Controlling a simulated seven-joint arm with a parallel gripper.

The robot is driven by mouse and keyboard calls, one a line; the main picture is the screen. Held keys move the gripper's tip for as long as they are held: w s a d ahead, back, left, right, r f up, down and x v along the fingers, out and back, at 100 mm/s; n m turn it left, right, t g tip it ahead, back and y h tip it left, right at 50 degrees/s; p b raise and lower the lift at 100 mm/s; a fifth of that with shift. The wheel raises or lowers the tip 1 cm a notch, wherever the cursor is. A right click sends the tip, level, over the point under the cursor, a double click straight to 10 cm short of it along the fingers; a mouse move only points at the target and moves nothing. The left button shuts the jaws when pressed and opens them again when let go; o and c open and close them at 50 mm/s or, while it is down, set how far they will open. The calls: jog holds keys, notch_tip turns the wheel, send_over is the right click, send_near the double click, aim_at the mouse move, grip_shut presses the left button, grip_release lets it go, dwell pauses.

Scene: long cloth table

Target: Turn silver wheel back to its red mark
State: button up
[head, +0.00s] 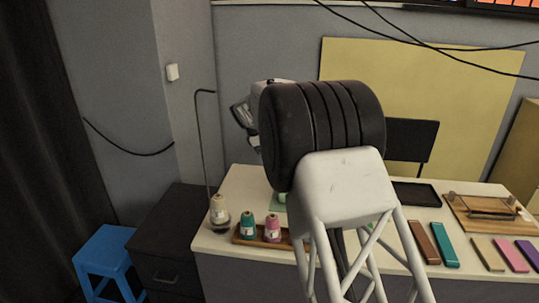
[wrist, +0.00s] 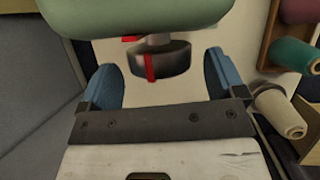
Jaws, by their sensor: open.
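The silver wheel (wrist: 175,62) shows in the wrist view as a dark, shiny drum on a short shaft below a rounded green body (wrist: 140,15). A red stripe (wrist: 150,67) runs down its near side, left of its middle. A small red patch (wrist: 132,38) shows just above the wheel's upper left edge. My gripper (wrist: 161,78) is open, with one blue finger left of the wheel and one right. Gaps show on both sides, and neither finger appears to touch it. In the head view my arm hides the wheel and gripper; only a bit of green (head: 280,201) shows.
Thread spools stand close by on the right in the wrist view, a cream one (wrist: 279,112) nearest the right finger and a teal one (wrist: 292,54) in a wooden rack. Teal (head: 247,225) and pink (head: 272,228) spools show in the head view. A black tray (head: 416,194) lies right.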

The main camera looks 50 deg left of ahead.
jog(key=shift+v, duration=2.9)
